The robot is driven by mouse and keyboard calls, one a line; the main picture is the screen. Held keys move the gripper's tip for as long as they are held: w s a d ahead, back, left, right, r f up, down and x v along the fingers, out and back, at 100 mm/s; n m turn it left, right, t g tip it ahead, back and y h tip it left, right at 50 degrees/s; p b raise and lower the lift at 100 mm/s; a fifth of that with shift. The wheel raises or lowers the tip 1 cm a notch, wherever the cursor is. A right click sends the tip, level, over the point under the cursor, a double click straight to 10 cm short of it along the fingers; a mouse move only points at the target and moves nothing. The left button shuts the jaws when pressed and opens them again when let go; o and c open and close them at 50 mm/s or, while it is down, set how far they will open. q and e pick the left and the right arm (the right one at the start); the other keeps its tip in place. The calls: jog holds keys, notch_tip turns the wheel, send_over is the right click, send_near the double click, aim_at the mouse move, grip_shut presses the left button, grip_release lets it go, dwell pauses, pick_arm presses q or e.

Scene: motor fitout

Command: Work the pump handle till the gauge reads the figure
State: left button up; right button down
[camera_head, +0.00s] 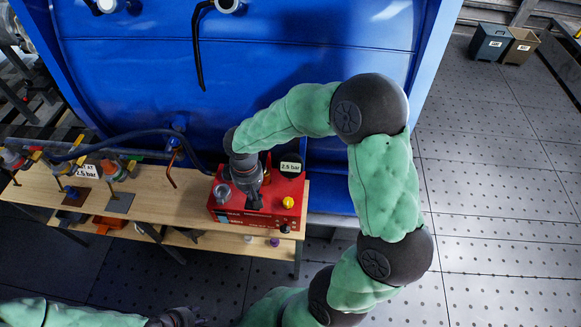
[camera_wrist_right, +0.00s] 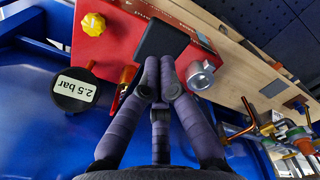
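The red pump box (camera_head: 228,216) stands on the right end of the wooden bench. My right gripper (camera_head: 252,196) reaches down over its top and hides part of it. In the right wrist view the fingers (camera_wrist_right: 160,88) are drawn together at a black, flat-ended pump handle (camera_wrist_right: 160,36), with their tips against its near end. A round black part (camera_wrist_right: 76,103) beside the box bears the label "2.5 bar", and it also shows in the head view (camera_head: 290,166). I see no gauge needle. My left gripper (camera_head: 178,318) is low at the bottom edge, partly cut off, away from the bench.
A yellow knob (camera_head: 288,202) and a silver round fitting (camera_head: 222,192) sit on the box. A big blue tank (camera_head: 300,60) stands behind. Valves, hoses and a second "2.5 bar" sign (camera_head: 86,171) are at the bench's left.

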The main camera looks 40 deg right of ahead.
dwell(0.4)
notch_tip(320, 180, up, 5)
jog(key=p, duration=0.3)
jog(key=shift+p, duration=0.4)
dwell(0.3)
